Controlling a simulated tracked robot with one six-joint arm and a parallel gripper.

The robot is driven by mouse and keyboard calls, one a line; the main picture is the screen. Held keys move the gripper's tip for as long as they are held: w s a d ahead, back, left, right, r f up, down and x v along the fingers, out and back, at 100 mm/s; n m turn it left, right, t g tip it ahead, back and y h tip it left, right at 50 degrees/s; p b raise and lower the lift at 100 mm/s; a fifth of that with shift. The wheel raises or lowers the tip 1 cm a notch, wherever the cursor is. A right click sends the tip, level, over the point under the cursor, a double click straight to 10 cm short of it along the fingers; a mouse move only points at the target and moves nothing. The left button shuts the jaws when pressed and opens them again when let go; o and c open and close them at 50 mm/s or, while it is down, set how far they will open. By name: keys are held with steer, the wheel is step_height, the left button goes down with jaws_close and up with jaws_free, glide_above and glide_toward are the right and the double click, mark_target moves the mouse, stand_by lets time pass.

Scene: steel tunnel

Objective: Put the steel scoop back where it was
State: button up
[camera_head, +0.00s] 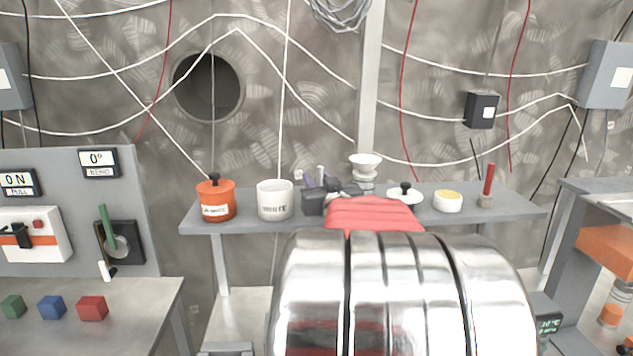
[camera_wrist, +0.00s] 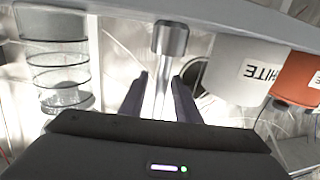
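The steel scoop (camera_wrist: 170,40) shows in the wrist view as a shiny round cup on a pale handle. The handle runs between the two dark fingers of my gripper (camera_wrist: 160,95), which look closed on it from both sides. In the head view my gripper (camera_head: 322,182) is above the grey shelf (camera_head: 520,209), between the white canister (camera_head: 275,202) and the white bowl-shaped piece (camera_head: 366,162). The scoop shows there only as a small pale tip (camera_head: 320,172) between the fingers. My arm hides the shelf below it.
An orange lidded canister (camera_head: 215,203) stands left of the white one. Right of my arm are a white lid (camera_head: 408,196), a tub with yellow contents (camera_head: 448,202) and a red-handled tool (camera_head: 489,180). A ringed clear glass (camera_wrist: 60,80) is left in the wrist view.

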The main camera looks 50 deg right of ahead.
steer(key=v, duration=1.1)
steer(key=shift+s, duration=0.15)
steer(key=shift+a, duration=0.15)
